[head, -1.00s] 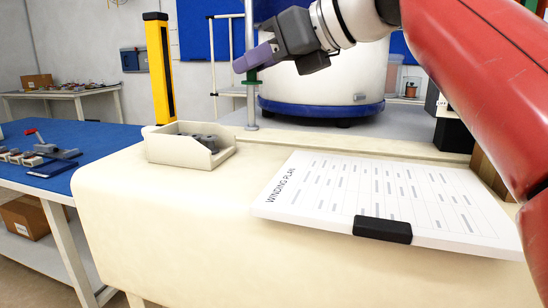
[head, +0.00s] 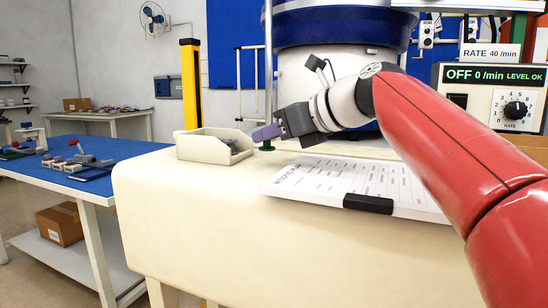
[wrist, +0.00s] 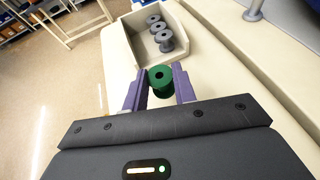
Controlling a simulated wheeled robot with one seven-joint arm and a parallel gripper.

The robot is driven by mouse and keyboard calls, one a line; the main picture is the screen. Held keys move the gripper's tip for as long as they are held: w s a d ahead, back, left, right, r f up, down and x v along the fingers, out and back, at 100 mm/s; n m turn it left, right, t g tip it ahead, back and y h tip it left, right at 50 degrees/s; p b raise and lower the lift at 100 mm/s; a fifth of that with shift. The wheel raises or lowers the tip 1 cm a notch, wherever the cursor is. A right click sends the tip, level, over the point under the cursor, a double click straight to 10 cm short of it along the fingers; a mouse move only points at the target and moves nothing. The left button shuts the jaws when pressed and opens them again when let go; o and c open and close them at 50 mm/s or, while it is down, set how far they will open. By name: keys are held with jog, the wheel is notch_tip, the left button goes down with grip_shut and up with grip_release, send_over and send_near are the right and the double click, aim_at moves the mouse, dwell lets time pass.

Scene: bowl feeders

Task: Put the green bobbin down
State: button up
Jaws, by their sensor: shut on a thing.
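The green bobbin (wrist: 161,79) sits upright between the two purple fingers of my gripper (wrist: 159,86) in the wrist view. In the head view my gripper (head: 266,132) is low over the cream bench top (head: 200,215), to the right of the cream tray (head: 203,149). The lower flange of the green bobbin (head: 267,147) shows just beneath the fingers. My gripper is shut on the bobbin. I cannot tell whether the bobbin touches the bench. The tray holds several grey bobbins (wrist: 159,30), and the green bobbin is outside it.
A winding plan board (head: 330,180) with a black clip lies to the right of my gripper. A thin upright post (head: 269,60) and the large feeder bowl (head: 335,30) stand behind. A control box (head: 490,95) reads OFF. The front left of the bench is clear.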

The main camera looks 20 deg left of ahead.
aim_at(274, 149)
jog(key=shift+f+b, duration=1.35)
jog(key=shift+f, duration=0.1)
jog(key=shift+f, duration=0.1)
jog(key=shift+f, duration=0.15)
jog(key=o, duration=1)
jog(key=shift+o, duration=0.2)
